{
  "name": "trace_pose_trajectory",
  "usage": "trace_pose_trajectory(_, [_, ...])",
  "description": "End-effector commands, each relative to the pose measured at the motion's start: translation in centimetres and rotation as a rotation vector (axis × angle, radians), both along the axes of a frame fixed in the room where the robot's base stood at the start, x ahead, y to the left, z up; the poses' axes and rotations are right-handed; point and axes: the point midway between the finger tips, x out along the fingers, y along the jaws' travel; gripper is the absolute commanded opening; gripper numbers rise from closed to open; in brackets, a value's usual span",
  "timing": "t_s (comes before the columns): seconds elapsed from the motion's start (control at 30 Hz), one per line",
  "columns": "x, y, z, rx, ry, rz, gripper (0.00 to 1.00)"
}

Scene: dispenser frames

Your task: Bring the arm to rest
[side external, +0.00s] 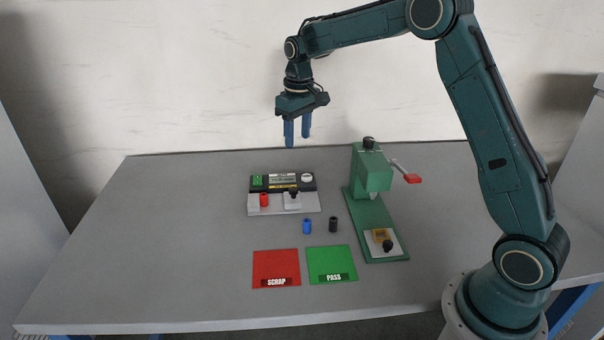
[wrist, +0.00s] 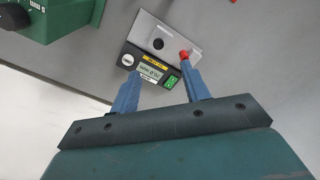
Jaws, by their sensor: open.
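My gripper (side external: 297,128) hangs from the arm, pointing down, well above the back of the grey table (side external: 150,240). Its two blue fingers are apart with nothing between them. In the wrist view the gripper (wrist: 160,85) is also empty, with the fingertips over the image of the gauge unit far below. The arm reaches left from its base at the right and touches nothing on the table.
Below stands a gauge unit (side external: 258,211) with a red cylinder (side external: 264,200). A green press (side external: 371,170) with a red-tipped lever is to its right. Blue (side external: 307,226) and black (side external: 333,224) cylinders stand in front, before red SCRAP (side external: 276,263) and green PASS (side external: 331,260) mats. The table's left is clear.

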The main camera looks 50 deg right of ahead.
Motion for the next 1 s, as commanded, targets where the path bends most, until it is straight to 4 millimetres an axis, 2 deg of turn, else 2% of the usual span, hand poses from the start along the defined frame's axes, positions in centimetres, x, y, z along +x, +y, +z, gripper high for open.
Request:
trace_pose_trajectory(0.03, [-0.8,0.4,1.2,-0.002,-0.015,0.001,0.46])
trace_pose_trajectory(0.2, [-3.5,1.7,4.4,-0.008,-0.058,0.001,0.46])
trace_pose_trajectory(0.5, [-9.1,3.8,8.9,-0.014,-0.134,0.002,0.46])
trace_pose_trajectory(0.73, [-13.8,5.3,11.2,-0.016,-0.193,0.003,0.46])
trace_pose_trajectory(1.0, [-19.6,6.7,12.6,-0.015,-0.262,0.004,0.46])
